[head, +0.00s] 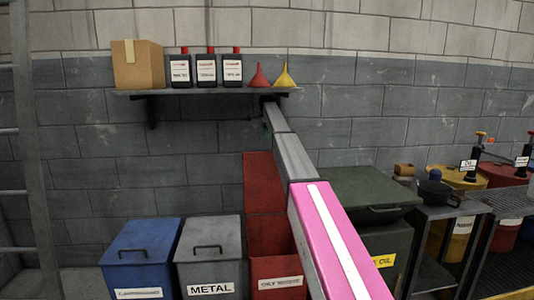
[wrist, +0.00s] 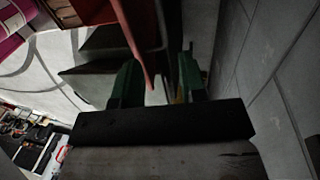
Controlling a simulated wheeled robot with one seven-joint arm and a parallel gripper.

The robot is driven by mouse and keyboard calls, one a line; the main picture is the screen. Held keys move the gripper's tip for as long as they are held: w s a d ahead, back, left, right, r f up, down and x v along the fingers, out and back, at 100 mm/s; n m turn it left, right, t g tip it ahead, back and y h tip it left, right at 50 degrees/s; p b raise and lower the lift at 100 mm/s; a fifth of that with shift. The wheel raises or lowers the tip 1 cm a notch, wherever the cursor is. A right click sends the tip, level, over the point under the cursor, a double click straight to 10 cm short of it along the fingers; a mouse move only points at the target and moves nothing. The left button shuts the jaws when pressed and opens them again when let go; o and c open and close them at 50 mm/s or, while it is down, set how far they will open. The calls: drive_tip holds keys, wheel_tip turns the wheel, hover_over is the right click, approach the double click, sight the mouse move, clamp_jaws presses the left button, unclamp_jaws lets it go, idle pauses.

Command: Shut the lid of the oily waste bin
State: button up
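The oily waste bin (head: 277,268) is the red one, partly behind my arm, with its label half covered. Its red lid (head: 258,180) stands open and upright against the wall. My arm reaches over the bin towards the wall. In the wrist view my gripper (wrist: 158,65) has its two green fingers apart. The thin red lid edge (wrist: 135,40) shows between the fingers in that view; I cannot tell whether it touches either finger. In the head view the gripper is small and mostly hidden by the arm, just under the shelf, above the lid.
A shelf (head: 200,93) with a box, bottles and funnels is close above the arm's end. A grey METAL bin (head: 208,262) and a blue bin (head: 140,255) stand shut at left. A dark green bin (head: 370,190) is shut at right. The block wall is close behind.

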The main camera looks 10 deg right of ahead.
sight(268, 153)
drive_tip(key=f, duration=0.3)
drive_tip(key=s+f, duration=0.1)
drive_tip(key=f, duration=0.6)
drive_tip(key=shift+s+f, duration=0.3)
drive_tip(key=shift+s, duration=0.1)
clamp_jaws()
